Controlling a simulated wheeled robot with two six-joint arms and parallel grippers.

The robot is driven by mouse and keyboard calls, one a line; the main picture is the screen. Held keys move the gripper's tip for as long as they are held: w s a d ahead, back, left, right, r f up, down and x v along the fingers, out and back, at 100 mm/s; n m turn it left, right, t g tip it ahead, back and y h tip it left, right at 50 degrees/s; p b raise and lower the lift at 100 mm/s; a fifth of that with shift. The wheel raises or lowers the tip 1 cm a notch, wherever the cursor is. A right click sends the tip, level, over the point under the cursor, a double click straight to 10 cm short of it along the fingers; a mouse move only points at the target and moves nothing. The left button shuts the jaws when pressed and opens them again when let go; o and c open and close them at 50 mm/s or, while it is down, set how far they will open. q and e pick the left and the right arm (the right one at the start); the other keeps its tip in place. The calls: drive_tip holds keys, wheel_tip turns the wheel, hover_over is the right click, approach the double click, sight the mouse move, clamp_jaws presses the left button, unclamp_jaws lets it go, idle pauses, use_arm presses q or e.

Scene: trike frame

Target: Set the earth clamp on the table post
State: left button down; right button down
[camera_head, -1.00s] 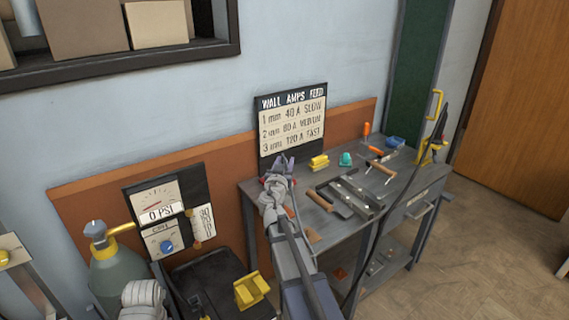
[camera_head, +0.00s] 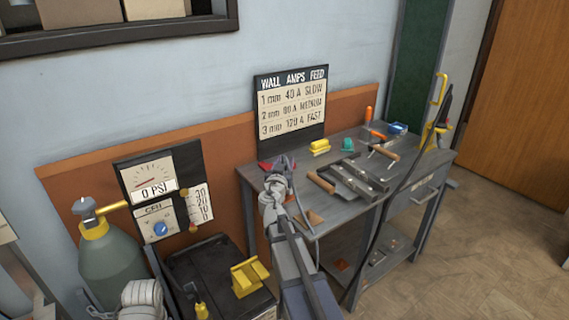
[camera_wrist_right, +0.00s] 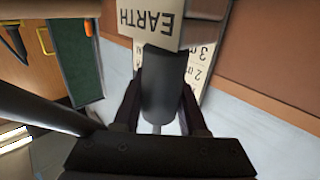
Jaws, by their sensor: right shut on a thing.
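My right gripper (camera_head: 280,166) is over the back-left part of the grey table (camera_head: 340,205). It is shut on the earth clamp (camera_head: 266,165), whose red parts show at the gripper tip. In the right wrist view, a dark grey cylindrical part of the earth clamp (camera_wrist_right: 160,85) is between my fingers. A pale EARTH label (camera_wrist_right: 158,22) reads upside down there. A cable hangs from the gripper area. I cannot make out the table post; the arm and clamp may hide it.
The table holds a yellow block (camera_head: 320,146), a teal piece (camera_head: 348,144), dark bars (camera_head: 352,180) and wooden-handled tools. A yellow hook (camera_head: 440,90) stands at its right end. An amps sign (camera_head: 291,110) stands behind. A gas cylinder (camera_head: 110,262) and gauge are at left.

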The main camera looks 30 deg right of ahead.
drive_tip(key=shift+f+b, duration=0.35)
drive_tip(key=shift+f, duration=0.05)
idle(0.5)
drive_tip(key=shift+c, duration=1.9)
unclamp_jaws()
drive_tip(key=v, duration=0.7)
drive_tip(key=shift+s+a, duration=0.25)
drive_tip(key=shift+s, duration=0.05)
drive_tip(key=shift+r, duration=0.1)
